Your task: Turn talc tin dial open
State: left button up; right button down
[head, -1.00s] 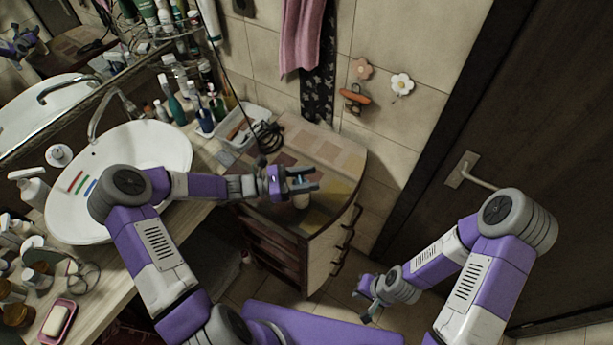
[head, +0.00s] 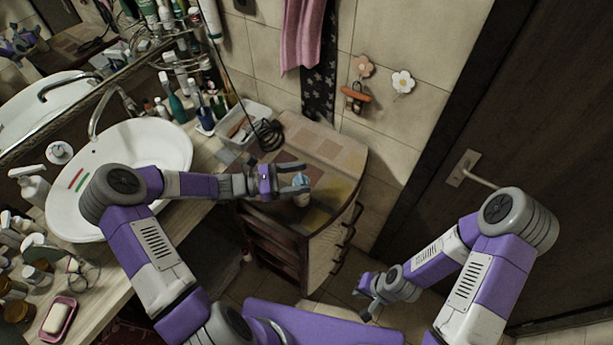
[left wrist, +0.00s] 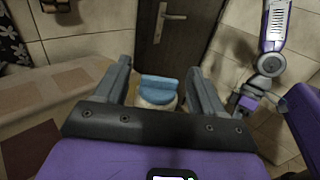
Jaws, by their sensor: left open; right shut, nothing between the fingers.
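The talc tin (head: 302,194) stands on the small cabinet's top, a pale body with a blue dial cap. In the left wrist view the blue dial (left wrist: 158,84) shows between and beyond the fingers, with the pale body (left wrist: 156,98) below it. My left gripper (head: 296,178) is open, its fingers pointing at the tin from the left; it also shows in the left wrist view (left wrist: 160,82). I cannot tell whether a finger touches the dial. My right gripper (head: 366,298) is shut and empty, low on the right, away from the tin.
The cabinet top (head: 333,152) carries patterned squares and has a curved front edge. A white basket (head: 243,122) with a dark cord stands behind. The sink (head: 150,148) is at left, the tiled wall behind, and a dark door (head: 530,130) at right.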

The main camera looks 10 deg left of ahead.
aim_at(299, 179)
pick_arm(q)
jog(key=v, duration=0.5)
pick_arm(e)
jog(key=shift+f, duration=0.15)
pick_arm(q)
jog(key=shift+s, duration=0.1)
pick_arm(e)
jog(key=shift+s, duration=0.1)
